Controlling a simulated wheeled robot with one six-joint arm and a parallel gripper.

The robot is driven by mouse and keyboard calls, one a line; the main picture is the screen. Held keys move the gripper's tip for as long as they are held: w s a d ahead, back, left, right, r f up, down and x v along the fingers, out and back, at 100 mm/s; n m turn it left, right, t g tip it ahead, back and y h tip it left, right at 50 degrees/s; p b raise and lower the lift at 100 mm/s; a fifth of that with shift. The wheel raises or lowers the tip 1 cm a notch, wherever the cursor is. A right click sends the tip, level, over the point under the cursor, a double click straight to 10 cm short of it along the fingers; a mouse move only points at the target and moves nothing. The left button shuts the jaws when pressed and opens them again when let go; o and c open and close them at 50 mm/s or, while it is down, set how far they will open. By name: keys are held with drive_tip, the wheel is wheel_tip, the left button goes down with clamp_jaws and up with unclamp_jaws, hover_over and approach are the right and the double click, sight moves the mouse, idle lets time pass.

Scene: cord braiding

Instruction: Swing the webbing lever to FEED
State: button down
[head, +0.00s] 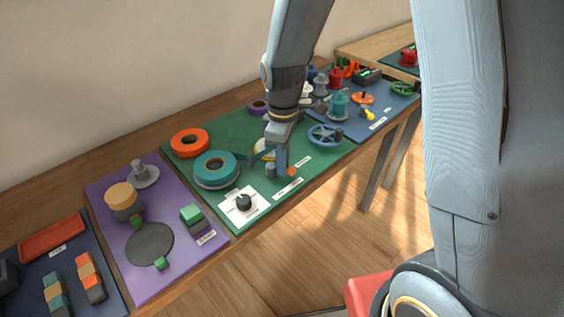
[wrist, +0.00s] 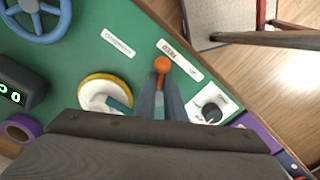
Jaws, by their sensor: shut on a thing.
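The webbing lever has an orange ball knob (head: 291,172), low on the front part of the green panel (head: 240,140). In the wrist view the orange knob (wrist: 162,64) sits at the tips of my gripper (wrist: 161,82), beside a white label strip (wrist: 180,59). The strip's lettering is too small to read surely, though one end looks like FEED. My gripper (head: 282,166) points down at the lever and is shut on it. The fingers hide the lever's shaft and pivot.
A white-plated dial (head: 244,203) and a teal roll (head: 216,168) lie left of the lever. A blue handwheel (head: 325,136) stands to its right. A yellow-rimmed spool (wrist: 104,92) with teal webbing is close to my fingers. The table's front edge is near.

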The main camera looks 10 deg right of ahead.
drive_tip(key=shift+w+r, duration=0.1)
drive_tip(key=shift+w, duration=0.05)
idle(0.3)
drive_tip(key=c, duration=1.9)
unclamp_jaws()
drive_tip(key=shift+o, duration=0.2)
drive_tip(key=shift+r+b, duration=0.5)
drive_tip(key=shift+r, duration=3.35)
